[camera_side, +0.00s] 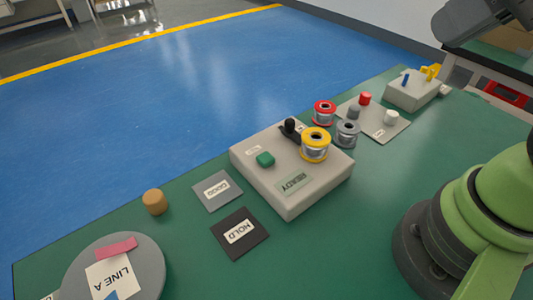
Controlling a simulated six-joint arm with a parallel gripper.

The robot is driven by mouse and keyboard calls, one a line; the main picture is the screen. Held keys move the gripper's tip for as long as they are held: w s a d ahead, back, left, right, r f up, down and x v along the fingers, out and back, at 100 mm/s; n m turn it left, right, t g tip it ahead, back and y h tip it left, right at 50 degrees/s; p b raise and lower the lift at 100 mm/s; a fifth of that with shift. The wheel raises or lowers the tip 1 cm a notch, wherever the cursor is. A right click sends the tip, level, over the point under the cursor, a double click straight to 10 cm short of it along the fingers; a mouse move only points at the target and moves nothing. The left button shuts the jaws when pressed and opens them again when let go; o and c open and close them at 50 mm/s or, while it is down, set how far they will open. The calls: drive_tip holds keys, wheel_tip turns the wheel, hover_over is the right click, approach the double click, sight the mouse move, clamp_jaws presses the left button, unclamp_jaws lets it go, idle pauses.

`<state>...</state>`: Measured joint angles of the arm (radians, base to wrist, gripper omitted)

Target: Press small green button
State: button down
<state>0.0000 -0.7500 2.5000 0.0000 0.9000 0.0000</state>
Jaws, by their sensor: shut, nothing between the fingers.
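The small green button (265,159) is a squarish green cap on top of a beige control box (303,205) in the middle of the table. It stands raised above the box top and nothing covers it. A label reading READY (294,183) sits on the same box in front of it. A black knob (290,127) and a yellow-rimmed spool-like part (316,144) are behind and right of the button. My gripper is not in view; only my green arm's base and lower links show at the right, apart from the box.
A red-rimmed spool (324,112) and a grey spool (348,133) stand behind the box. A plate with small pegs (376,131) lies further right. HOLD (231,249) and GOOD (208,198) cards, a wooden cylinder (154,202) and a round grey disc (145,265) are left.

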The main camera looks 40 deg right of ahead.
idle(0.8)
drive_tip(key=n+t, duration=0.2)
drive_tip(key=n, duration=1.3)
hover_over(265, 159)
wheel_tip(265, 159, down, 15)
drive_tip(key=shift+f, duration=4.3)
drive_tip(key=shift+f, duration=0.15)
drive_tip(key=shift+f, duration=0.25)
